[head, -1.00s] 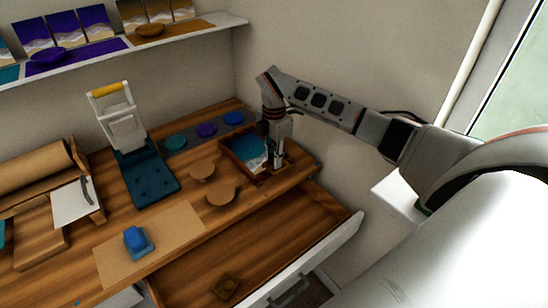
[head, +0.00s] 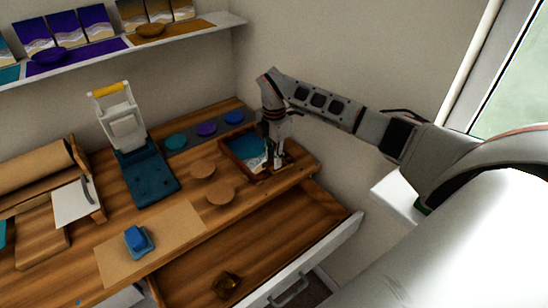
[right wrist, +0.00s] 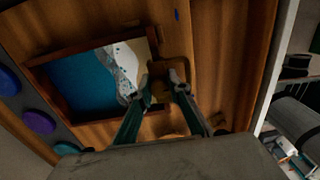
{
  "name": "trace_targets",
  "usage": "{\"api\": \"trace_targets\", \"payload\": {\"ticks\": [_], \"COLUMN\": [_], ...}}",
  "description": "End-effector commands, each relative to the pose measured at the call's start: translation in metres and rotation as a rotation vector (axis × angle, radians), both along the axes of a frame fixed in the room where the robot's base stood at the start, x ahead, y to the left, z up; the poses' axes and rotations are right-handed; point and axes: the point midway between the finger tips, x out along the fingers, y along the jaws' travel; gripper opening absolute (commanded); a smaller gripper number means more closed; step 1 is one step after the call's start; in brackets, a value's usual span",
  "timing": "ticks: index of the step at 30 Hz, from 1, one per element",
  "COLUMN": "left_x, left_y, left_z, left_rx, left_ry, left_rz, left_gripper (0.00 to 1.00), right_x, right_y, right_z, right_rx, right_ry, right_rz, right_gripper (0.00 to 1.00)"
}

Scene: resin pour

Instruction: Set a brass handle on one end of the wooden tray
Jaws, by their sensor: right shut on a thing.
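The wooden tray (head: 232,160) lies at the right end of the workbench, with a blue, white and sand-coloured pour inside. It also shows in the right wrist view (right wrist: 88,47). My right gripper (head: 276,163) points down at the tray's right end. In the right wrist view its two fingers (right wrist: 160,80) are closed on a small brass handle (right wrist: 160,90), at the sandy end of the tray. The fingers partly hide the handle, and I cannot tell whether it touches the tray. Another brass piece (head: 226,285) lies in the open drawer. My left gripper is not in view.
The drawer (head: 290,245) stands open below the bench front. Two round cork-coloured coasters (head: 220,193), a teal press (head: 147,180), a mat with a blue block (head: 138,240) and coloured discs (head: 207,130) are left of the tray.

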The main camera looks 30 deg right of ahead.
Motion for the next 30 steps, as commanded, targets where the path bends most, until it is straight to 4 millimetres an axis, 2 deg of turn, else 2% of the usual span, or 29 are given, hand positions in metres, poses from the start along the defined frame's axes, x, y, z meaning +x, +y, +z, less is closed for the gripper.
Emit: {"api": "trace_targets", "payload": {"ticks": [30], "left_x": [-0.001], "left_y": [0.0], "left_z": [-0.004], "left_rx": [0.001], "left_ry": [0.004], "left_rz": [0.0], "left_gripper": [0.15], "right_x": [0.0], "right_y": [0.0], "right_z": [-0.014], "right_rx": [0.0], "right_ry": [0.001], "right_rz": [-0.001], "right_gripper": [0.0]}}
